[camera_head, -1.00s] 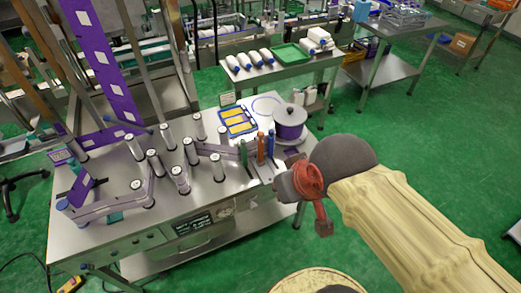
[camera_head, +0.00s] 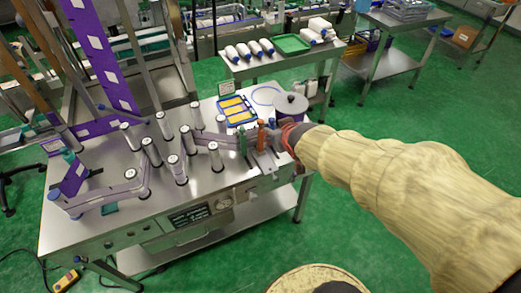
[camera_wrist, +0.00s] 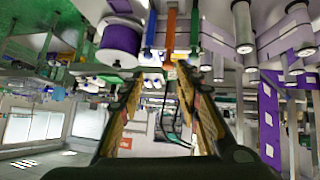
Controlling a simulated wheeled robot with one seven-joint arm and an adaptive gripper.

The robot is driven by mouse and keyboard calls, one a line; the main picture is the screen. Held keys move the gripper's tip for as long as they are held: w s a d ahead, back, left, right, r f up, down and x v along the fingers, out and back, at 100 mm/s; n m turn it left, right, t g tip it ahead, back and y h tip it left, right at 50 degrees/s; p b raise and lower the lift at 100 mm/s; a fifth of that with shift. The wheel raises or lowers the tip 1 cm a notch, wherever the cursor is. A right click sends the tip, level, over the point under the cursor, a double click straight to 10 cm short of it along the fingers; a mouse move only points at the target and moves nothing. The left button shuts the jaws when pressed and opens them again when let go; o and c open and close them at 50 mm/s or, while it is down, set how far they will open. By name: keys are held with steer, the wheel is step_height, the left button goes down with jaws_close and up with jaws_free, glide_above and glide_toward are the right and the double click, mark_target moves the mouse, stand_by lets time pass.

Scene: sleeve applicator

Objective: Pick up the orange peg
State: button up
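The orange peg (camera_head: 261,136) stands upright near the right end of the steel machine table in the head view. A green peg (camera_head: 243,141) stands to its left and a blue peg (camera_head: 272,124) to its right. In the wrist view the orange peg (camera_wrist: 170,34) hangs from the top edge, between the blue peg (camera_wrist: 150,32) and the green peg (camera_wrist: 194,32). My gripper (camera_wrist: 161,72) is open there, its fingers spread with nothing between them, and the peg lies ahead of the gap. In the head view my wrist hides most of the gripper, right beside the pegs.
A purple spool (camera_head: 290,107) with a grey top stands close behind the pegs, near my wrist. Several white rollers (camera_head: 215,157) fill the table to the left. A blue-edged tray (camera_head: 237,110) lies behind. Green floor is free at front right.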

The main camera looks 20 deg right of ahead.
steer(key=shift+o, duration=0.3)
steer(key=w+d+f+t+b, duration=0.1)
steer(key=w+f, duration=0.4)
steer(key=f, duration=0.2)
steer(key=shift+d+f+t+b, duration=0.3)
steer(key=shift+d+f+b, duration=0.05)
steer(key=shift+d+b, duration=0.05)
steer(key=n+t+y+b, duration=0.1)
steer(key=t+y+b, duration=0.1)
steer(key=y, duration=0.1)
glide_toward(262, 140)
steer(key=x, duration=0.3)
steer(key=b+x, duration=0.3)
steer(key=x, duration=0.4)
steer(key=shift+s+a+f, duration=0.1)
steer(key=shift+a+f, duration=0.05)
steer(key=shift+w+f, duration=0.1)
steer(key=shift+w, duration=0.4)
steer(key=shift+c, duration=0.7)
steer(key=c, duration=0.8)
jaws_close()
